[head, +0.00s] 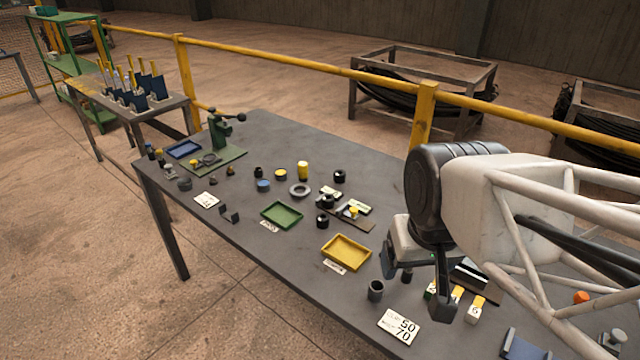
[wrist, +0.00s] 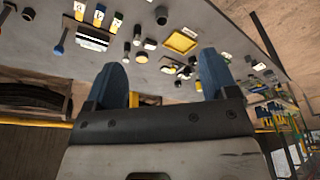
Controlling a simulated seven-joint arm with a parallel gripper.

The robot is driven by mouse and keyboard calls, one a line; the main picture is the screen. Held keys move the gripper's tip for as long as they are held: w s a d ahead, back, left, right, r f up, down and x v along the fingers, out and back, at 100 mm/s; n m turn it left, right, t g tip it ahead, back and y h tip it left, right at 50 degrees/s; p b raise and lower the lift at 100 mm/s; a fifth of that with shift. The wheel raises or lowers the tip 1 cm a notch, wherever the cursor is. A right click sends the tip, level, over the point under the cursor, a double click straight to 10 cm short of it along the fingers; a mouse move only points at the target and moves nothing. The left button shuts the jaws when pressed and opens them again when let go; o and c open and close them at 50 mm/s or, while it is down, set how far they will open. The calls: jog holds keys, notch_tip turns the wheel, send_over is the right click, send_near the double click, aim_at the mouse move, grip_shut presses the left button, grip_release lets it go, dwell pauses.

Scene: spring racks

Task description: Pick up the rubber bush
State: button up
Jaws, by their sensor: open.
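My gripper (head: 415,284) is open and empty above the right part of the grey table. In the wrist view its two blue fingers (wrist: 163,66) stand wide apart with nothing held between them. Several dark round parts could be the rubber bush, and I cannot tell which it is. A dark hollow cylinder (head: 375,290) stands upright left of my gripper; it also shows in the wrist view (wrist: 161,15). A black cylinder (head: 339,176), another black piece (head: 322,221) and a flat grey ring (head: 300,190) are farther along the table.
A yellow tray (head: 345,264), a green tray (head: 282,226) and a blue tray (head: 184,149) lie on the table. A 50/70 sign (head: 400,326) is near the front edge. Labelled blocks (head: 475,309) sit below my arm. A green hand press (head: 221,130) stands at the far end.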

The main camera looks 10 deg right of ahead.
jog(key=n+g+h, duration=0.2)
jog(key=n, duration=0.8)
send_over(325, 198)
jog(key=f, duration=2.1)
jog(key=shift+s+a+f, duration=0.15)
jog(key=shift+s, duration=0.1)
jog(key=shift+w+a+f, duration=0.1)
jog(key=shift+w+f, duration=0.1)
jog(key=shift+f, duration=0.05)
jog(key=shift+d+f, duration=0.2)
jog(key=shift+f, duration=1.05)
jog(key=shift+f, duration=0.1)
